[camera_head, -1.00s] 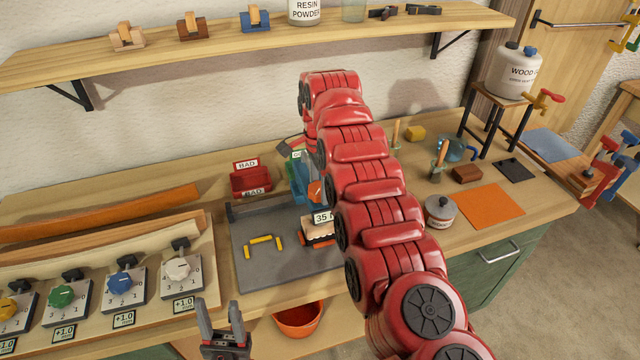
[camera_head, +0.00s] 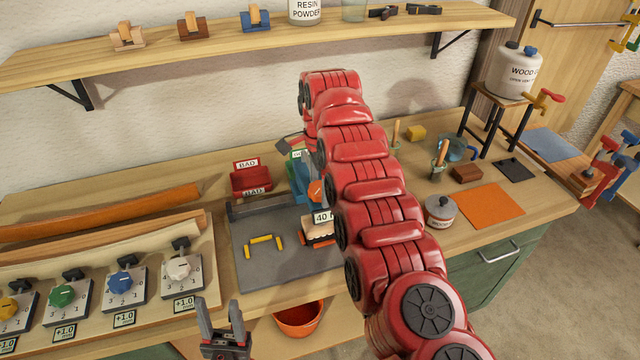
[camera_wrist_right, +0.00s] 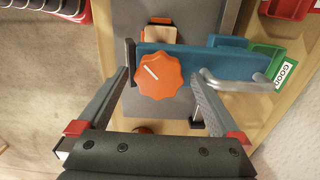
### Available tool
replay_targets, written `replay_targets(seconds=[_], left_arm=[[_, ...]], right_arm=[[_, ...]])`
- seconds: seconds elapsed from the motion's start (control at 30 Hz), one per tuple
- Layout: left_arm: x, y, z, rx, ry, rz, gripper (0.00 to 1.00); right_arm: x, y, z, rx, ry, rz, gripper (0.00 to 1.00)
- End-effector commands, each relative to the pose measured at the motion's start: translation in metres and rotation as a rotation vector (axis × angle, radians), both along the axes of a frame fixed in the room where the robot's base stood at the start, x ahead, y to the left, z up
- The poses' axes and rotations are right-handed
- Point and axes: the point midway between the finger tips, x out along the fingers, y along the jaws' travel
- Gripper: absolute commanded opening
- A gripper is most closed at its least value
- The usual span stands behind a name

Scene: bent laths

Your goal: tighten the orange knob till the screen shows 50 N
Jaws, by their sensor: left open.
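The orange knob (camera_head: 315,191) shows in the head view, partly behind my right arm. In the right wrist view the knob (camera_wrist_right: 160,75) has a scalloped rim and a white mark, and sits on a blue clamp bar (camera_wrist_right: 220,60). My right gripper (camera_wrist_right: 161,74) is open, with one finger on each side of the knob and gaps visible between. The screen (camera_head: 322,217) reads 40; its right end is hidden by my arm. My left gripper (camera_head: 221,312) is open and empty at the bench's front edge.
A red BAD bin (camera_head: 250,180) and a green GOOD bin (camera_wrist_right: 267,62) stand behind. A board with several dials (camera_head: 140,275) is at left; an orange bucket (camera_head: 299,318) sits below.

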Motion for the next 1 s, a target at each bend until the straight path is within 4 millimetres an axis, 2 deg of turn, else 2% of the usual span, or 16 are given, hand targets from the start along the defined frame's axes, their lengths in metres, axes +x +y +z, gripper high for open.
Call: replay_targets(seconds=[0.23, 0.43, 0.5, 1.0], left_arm=[[0.0, 0.0, 0.003, 0.0, 0.0, 0.0, 0.5], [0.0, 0.0, 0.014, 0.0, 0.0, 0.0, 0.5], [0.0, 0.0, 0.038, 0.0, 0.0, 0.0, 0.5], [0.0, 0.0, 0.134, 0.0, 0.0, 0.0, 0.5]], right_arm=[[0.0, -0.001, 0.007, 0.0, 0.0, -0.001, 1.0], [0.0, -0.003, 0.034, -0.002, 0.001, -0.001, 1.0], [-0.001, 0.0, 0.057, -0.002, 0.003, 0.001, 1.0], [0.0, 0.0, 0.153, 0.0, 0.0, 0.0, 1.0]])
